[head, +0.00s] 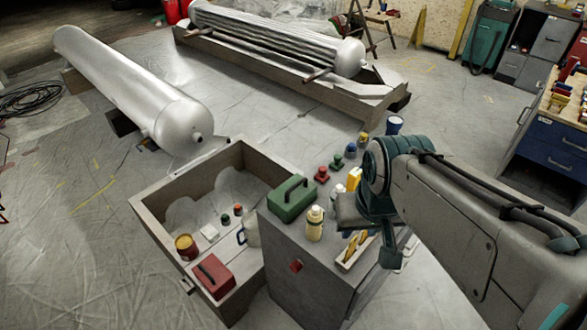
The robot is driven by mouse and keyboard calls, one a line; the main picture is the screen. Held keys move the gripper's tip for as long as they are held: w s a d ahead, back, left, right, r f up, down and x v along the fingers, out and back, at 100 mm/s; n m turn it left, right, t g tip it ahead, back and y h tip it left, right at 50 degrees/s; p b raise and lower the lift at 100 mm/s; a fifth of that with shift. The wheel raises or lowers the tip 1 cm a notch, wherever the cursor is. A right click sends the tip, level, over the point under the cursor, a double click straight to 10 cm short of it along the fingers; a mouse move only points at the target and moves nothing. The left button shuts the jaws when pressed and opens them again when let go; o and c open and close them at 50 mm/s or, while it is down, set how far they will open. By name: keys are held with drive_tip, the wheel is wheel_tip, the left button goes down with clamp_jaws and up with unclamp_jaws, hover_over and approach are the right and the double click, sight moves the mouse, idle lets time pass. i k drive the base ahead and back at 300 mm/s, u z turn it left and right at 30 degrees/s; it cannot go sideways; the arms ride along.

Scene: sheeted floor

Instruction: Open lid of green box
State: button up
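I see nothing clearly held.
A cream bottle (314,224), red valves (322,174) and a yellow bottle (354,178) crowd the cabinet top. A wooden crate (160,205) at left holds a red box (212,275) and a tin (186,246). Large metal tanks (135,90) lie behind.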

sight(292, 187)
drive_tip(key=k, duration=1.05)
drive_tip(key=u, duration=0.95)
drive_tip(key=i, duration=1.45)
drive_tip(key=z, duration=0.8)
